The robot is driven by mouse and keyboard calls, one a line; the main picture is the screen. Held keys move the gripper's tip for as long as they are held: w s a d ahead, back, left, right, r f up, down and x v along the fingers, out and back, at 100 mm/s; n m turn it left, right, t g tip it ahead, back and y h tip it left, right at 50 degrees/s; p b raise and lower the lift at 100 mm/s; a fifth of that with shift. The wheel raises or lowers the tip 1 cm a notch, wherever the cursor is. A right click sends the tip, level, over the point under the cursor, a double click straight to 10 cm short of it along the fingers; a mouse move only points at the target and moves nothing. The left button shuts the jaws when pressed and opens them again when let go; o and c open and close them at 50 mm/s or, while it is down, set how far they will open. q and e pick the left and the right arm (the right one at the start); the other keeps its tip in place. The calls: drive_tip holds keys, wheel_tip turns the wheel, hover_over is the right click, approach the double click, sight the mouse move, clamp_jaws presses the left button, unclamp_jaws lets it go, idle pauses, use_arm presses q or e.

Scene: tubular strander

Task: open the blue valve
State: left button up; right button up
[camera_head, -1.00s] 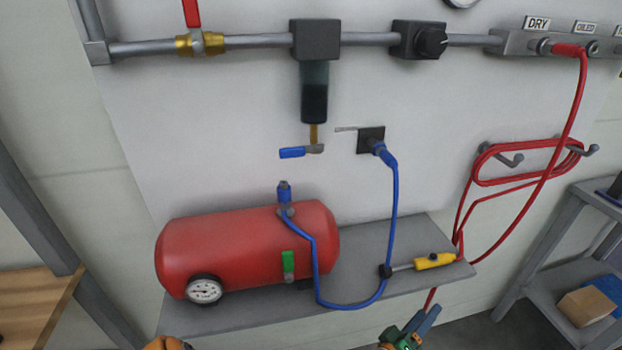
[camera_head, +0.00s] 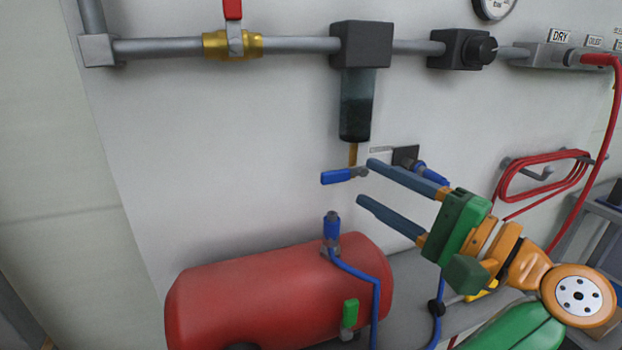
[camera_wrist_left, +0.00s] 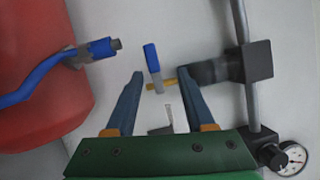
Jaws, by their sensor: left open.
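The blue valve is a small blue lever (camera_head: 337,177) on a brass stem under the dark filter bowl (camera_head: 355,105). The lever lies roughly level and points left in the head view. In the left wrist view the blue lever (camera_wrist_left: 152,58) shows between the two finger lines, near the fingertips. My left gripper (camera_head: 367,181) is open and empty, its blue fingers pointing left, with the tips just right of the lever. The open fingers also show in the left wrist view (camera_wrist_left: 157,76). I cannot tell whether a finger touches the valve. My right gripper is not in view.
Below is a red tank (camera_head: 270,295) with a blue hose fitting (camera_head: 331,228) and a green handle (camera_head: 350,312). A wall socket (camera_head: 406,155) with a blue hose is behind my fingers. The pipe with a red-handled valve (camera_head: 233,40) runs above. The wall at left is clear.

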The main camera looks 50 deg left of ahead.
sight(339, 178)
use_arm(q)
drive_tip(key=shift+s+a+f+n+h, duration=0.15)
drive_tip(key=shift+s+a+n+h, duration=0.1)
drive_tip(key=shift+a+n+h, duration=0.15)
drive_tip(key=shift+s+a+f+n+h, duration=0.2)
drive_tip(key=shift+s+a+n, duration=0.1)
drive_tip(key=shift+a, duration=0.15)
drive_tip(key=shift+a+r+p, duration=0.15)
drive_tip(key=shift+a+p, duration=0.25)
drive_tip(key=shift+a, duration=0.2)
drive_tip(key=shift+a+r+p, duration=0.15)
drive_tip(key=shift+a+p, duration=0.25)
drive_tip(key=shift+a, duration=0.55)
drive_tip(key=shift+w+a+f+p, duration=0.1)
drive_tip(key=shift+a+p, duration=0.4)
drive_tip(key=shift+a, duration=0.5)
drive_tip(key=shift+a+f, duration=0.1)
drive_tip(key=shift+a, duration=0.2)
drive_tip(key=shift+d, duration=0.2)
drive_tip(key=c, duration=0.4)
clamp_jaws()
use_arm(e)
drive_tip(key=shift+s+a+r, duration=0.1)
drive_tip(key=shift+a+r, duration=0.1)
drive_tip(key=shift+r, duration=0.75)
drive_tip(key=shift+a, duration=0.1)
